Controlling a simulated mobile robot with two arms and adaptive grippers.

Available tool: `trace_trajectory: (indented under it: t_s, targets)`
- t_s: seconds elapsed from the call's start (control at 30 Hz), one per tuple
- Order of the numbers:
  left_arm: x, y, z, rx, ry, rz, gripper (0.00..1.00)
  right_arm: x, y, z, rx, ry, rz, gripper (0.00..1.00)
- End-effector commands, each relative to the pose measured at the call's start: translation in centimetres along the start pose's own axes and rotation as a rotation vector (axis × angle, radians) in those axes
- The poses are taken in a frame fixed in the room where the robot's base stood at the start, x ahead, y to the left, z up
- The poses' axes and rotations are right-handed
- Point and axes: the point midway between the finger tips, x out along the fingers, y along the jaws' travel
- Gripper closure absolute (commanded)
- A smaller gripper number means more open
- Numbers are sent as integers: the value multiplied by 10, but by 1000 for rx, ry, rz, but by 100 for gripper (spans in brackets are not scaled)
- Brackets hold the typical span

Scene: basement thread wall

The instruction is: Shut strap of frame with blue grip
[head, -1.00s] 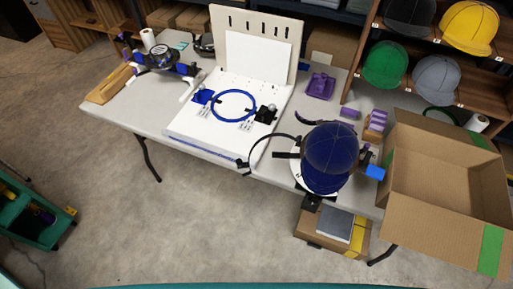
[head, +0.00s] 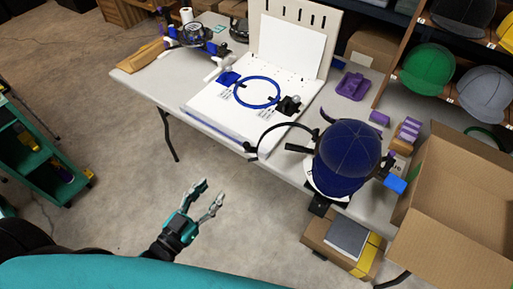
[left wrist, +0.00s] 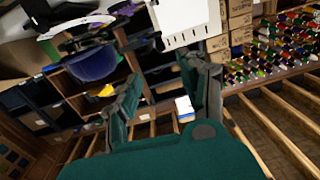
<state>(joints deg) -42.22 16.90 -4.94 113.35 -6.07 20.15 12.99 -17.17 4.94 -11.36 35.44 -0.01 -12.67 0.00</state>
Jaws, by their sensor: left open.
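A frame holding a dark blue cap (head: 346,157) stands near the table's front edge. A blue grip (head: 396,184) sticks out at its right. A black curved strap (head: 268,134) arcs out left of the cap, with its far end apart from the frame. My left gripper (head: 212,190) is open and empty over the floor, in front of the table and left of the cap. In the left wrist view the cap (left wrist: 93,66) shows at upper left, beyond the open fingers (left wrist: 160,75). My right gripper is not in view.
A white board with a blue ring (head: 257,92) lies on the table (head: 150,84) left of the strap. An open cardboard box (head: 450,210) stands right of the grip. A smaller box (head: 335,255) sits below the cap. A teal cart (head: 30,150) is at left.

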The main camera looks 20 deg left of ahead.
Motion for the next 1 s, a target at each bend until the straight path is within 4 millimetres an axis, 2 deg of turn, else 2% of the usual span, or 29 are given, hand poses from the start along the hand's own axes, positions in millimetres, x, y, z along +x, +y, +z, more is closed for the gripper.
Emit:
trace_trajectory:
  t_s: [0.13,0.27,0.5,0.7,0.9,1.0]
  targets:
    - [9,1,-11,2,24,6,58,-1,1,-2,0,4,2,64]
    - [29,1,-12,3,26,6,58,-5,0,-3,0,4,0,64]
    - [82,1,-13,2,24,4,58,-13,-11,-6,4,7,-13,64]
    - [125,2,-14,2,24,5,58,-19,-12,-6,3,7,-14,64]
    - [158,2,-12,1,20,4,58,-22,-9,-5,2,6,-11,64]
    - [168,2,-12,1,19,5,58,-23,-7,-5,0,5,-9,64]
